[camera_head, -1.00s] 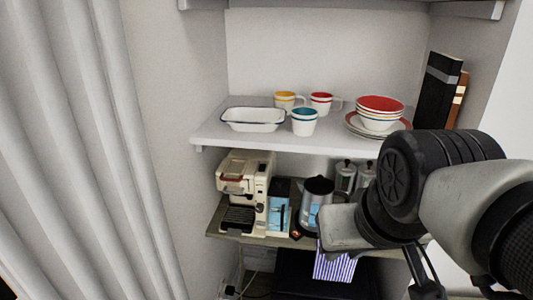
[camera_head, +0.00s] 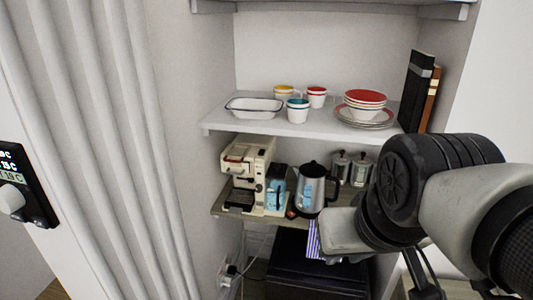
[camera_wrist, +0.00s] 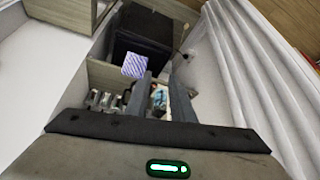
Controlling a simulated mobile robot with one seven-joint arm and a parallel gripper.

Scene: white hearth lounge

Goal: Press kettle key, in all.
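The kettle (camera_head: 313,190), silver with a black lid and handle, stands upright on the lower shelf (camera_head: 228,211) in the head view. I cannot make out its key. My gripper (camera_wrist: 160,92) is open in the wrist view, its two grey fingers apart with nothing held between them. In the head view my arm's end is in front of and right of the kettle, apparently apart from it; the fingertips cannot be made out there. In the wrist view the shelf items lie beyond the fingers, small and partly covered, and I cannot pick out the kettle for certain.
A cream coffee machine (camera_head: 243,170) and a blue carton (camera_head: 276,188) stand left of the kettle, with metal canisters (camera_head: 359,170) behind right. A striped cloth (camera_head: 313,240) hangs at the shelf front. The upper shelf (camera_head: 215,126) holds crockery. A grey curtain (camera_head: 110,130) is left.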

